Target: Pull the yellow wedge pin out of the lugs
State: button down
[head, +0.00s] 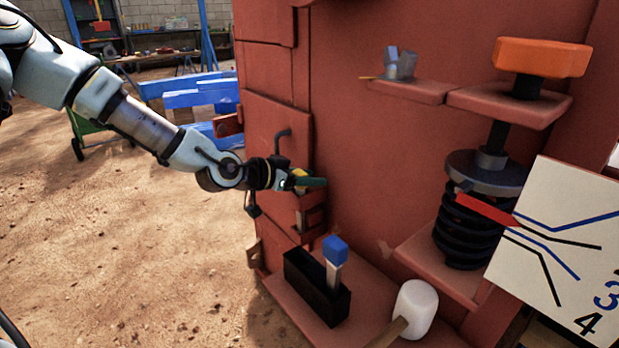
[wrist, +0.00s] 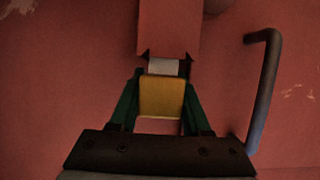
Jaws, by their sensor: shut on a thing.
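The yellow wedge pin (wrist: 162,97) sits between the green fingers of my gripper (wrist: 160,84) in the wrist view. My gripper is shut on it. A pale grey piece (wrist: 164,66) shows just beyond the yellow part, against a red lug (wrist: 168,28); I cannot tell how far the pin sits in the lugs. In the head view my gripper (head: 308,182) is at the red machine's door edge, with a little of the yellow pin (head: 299,173) showing. The fingers hide most of it. Red lugs (head: 313,217) show just below.
A dark bent handle (head: 283,145) stands out from the red door close to my gripper; it also shows in the wrist view (wrist: 264,90). Below are a black holder (head: 315,287) with a blue-topped tool (head: 335,250) and a white-headed mallet (head: 415,306). Open dirt ground lies left.

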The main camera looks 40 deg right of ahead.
jog(key=shift+r+p, duration=6.05)
jog(key=shift+r, duration=1.65)
jog(key=a+p, duration=0.4)
jog(key=a, duration=0.8)
jog(key=shift+w+r+p, duration=0.4)
jog(key=shift+r, duration=0.05)
